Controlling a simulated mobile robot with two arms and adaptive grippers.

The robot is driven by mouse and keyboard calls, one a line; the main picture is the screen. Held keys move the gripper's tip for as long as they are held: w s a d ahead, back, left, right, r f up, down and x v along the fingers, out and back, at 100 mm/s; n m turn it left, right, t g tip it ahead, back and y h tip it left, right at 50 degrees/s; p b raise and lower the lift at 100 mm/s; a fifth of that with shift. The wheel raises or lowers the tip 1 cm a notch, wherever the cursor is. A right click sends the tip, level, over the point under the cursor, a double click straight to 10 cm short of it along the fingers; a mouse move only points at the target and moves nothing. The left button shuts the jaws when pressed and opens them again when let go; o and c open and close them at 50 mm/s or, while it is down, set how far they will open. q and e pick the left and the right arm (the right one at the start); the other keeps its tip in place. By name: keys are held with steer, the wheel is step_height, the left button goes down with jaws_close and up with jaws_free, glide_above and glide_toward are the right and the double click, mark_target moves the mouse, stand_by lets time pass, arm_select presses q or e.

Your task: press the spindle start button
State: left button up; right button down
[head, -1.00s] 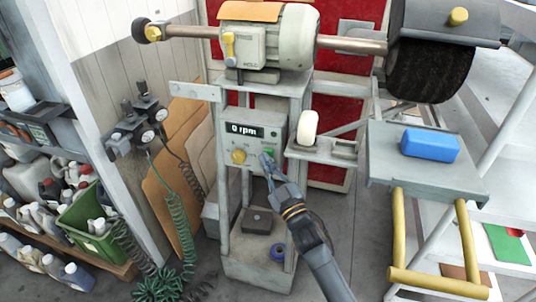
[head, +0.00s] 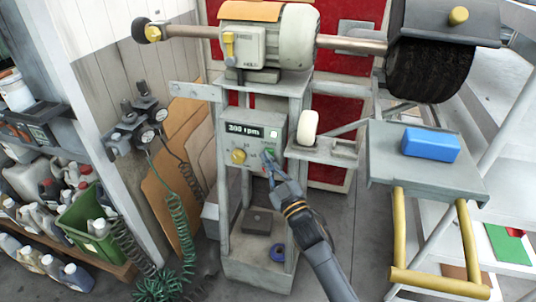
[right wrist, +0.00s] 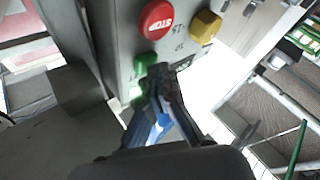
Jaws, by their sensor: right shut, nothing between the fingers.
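The control box (head: 250,143) stands under the buffing motor (head: 275,45). Its display (head: 245,130) reads 300 rpm. The green button (head: 270,153) is on its front, right of a yellow knob (head: 238,156); it also shows in the right wrist view (right wrist: 146,62). My right gripper (head: 268,161) is shut and empty, its tips at the green button, in front of its lower part. In the right wrist view the fingertips (right wrist: 160,76) overlap the button's edge; exact contact is hard to tell. My left gripper is not in view.
A red STOP button (right wrist: 155,20) sits close to the green one. A shelf with a blue block (head: 431,145) is at right, a black brush wheel (head: 430,72) above it. Coiled green hoses (head: 182,225) hang at left. A small ledge with a white roller (head: 308,127) juts out beside the box.

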steer(key=shift+s, duration=0.15)
steer(key=shift+s+a+p, duration=0.25)
steer(key=shift+s+p, duration=0.15)
steer(key=shift+s, duration=0.25)
steer(key=s, duration=0.1)
steer(key=s+a+p, duration=0.1)
steer(key=s, duration=0.1)
steer(key=s+p, duration=0.1)
steer(key=shift+s+a, duration=0.3)
steer(key=shift+s, duration=0.05)
steer(key=shift+f, duration=0.1)
